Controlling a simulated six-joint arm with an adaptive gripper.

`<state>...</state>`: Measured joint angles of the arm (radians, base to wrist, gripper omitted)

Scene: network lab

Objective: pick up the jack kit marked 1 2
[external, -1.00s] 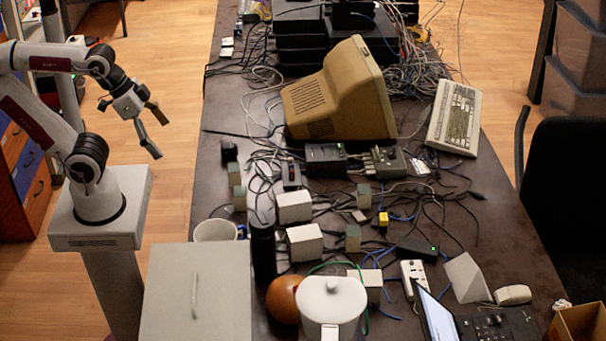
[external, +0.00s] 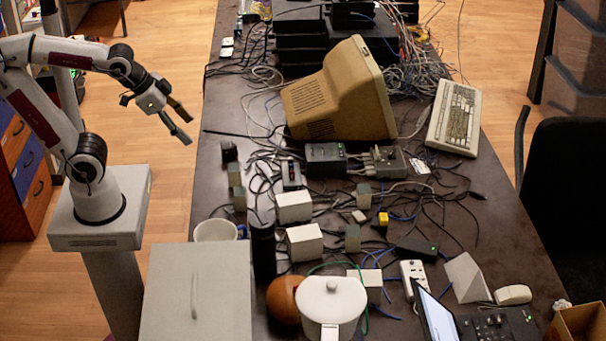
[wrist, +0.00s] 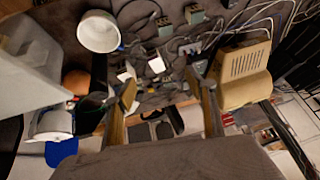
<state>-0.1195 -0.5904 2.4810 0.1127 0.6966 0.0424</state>
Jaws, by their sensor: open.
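My gripper (external: 186,127) is open and empty, in the air by the table's left edge, above and apart from the things on the table. In the wrist view its two fingers (wrist: 163,92) stand wide apart. Several small boxes lie among cables: white boxes (external: 294,207) (external: 304,242) and smaller grey-green boxes (external: 234,173) (external: 239,198) (external: 352,238) (external: 364,196). No marking is readable on any of them, so I cannot tell which is the jack kit marked 1 2.
A beige monitor (external: 340,92) stands at the back, with a keyboard (external: 455,117) to its right. A white mug (external: 215,231), dark cylinder (external: 262,250), orange ball (external: 284,299) and white pot (external: 331,305) stand near the front. Loose cables cover the middle.

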